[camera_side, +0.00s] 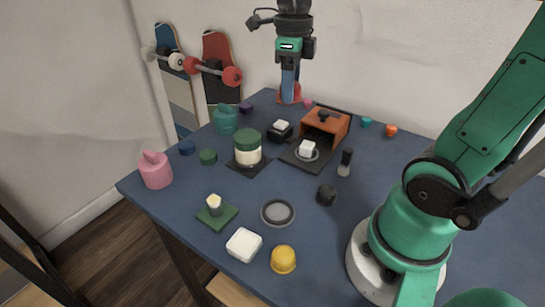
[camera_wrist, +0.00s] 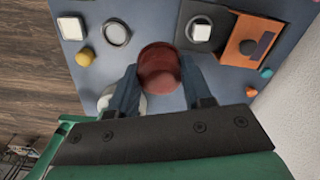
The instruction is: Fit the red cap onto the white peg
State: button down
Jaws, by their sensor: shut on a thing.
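My gripper (camera_wrist: 162,80) is shut on the red cap (camera_wrist: 160,62), which shows as a rounded, dark red body between the blue-grey fingers in the wrist view. In the side view my gripper (camera_side: 289,82) points down, and red shows at its fingertips (camera_side: 289,97). A short white upright piece (camera_side: 214,202), which looks like the white peg, stands on a small green plate (camera_side: 224,216) at the table's front left, apart from my gripper. I do not make it out in the wrist view. The underside of the cap is hidden.
An orange box (camera_side: 328,124) stands near a white block (camera_side: 307,147) on a dark mat. A green-lidded jar (camera_side: 247,147), a grey ring (camera_side: 277,212), a white block (camera_side: 244,244), a yellow piece (camera_side: 283,259) and a pink jar (camera_side: 155,170) stand around.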

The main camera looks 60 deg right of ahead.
jog(key=shift+a+r, duration=0.1)
jog(key=shift+r, duration=0.25)
jog(key=w+a+f+n, duration=0.3)
jog(key=w+a+f, duration=0.2)
jog(key=a, duration=0.3)
jog(key=n, duration=0.3)
send_over(214, 199)
notch_tip(214, 199, down, 5)
jog(key=shift+d+r, duration=0.1)
jog(key=shift+r, duration=0.1)
jog(key=shift+a+f, duration=0.2)
jog(key=shift+f, duration=1.85)
jog(key=shift+f, duration=0.15)
jog(key=shift+d+f, duration=0.1)
jog(key=shift+f, duration=0.95)
jog(key=shift+f, duration=0.55)
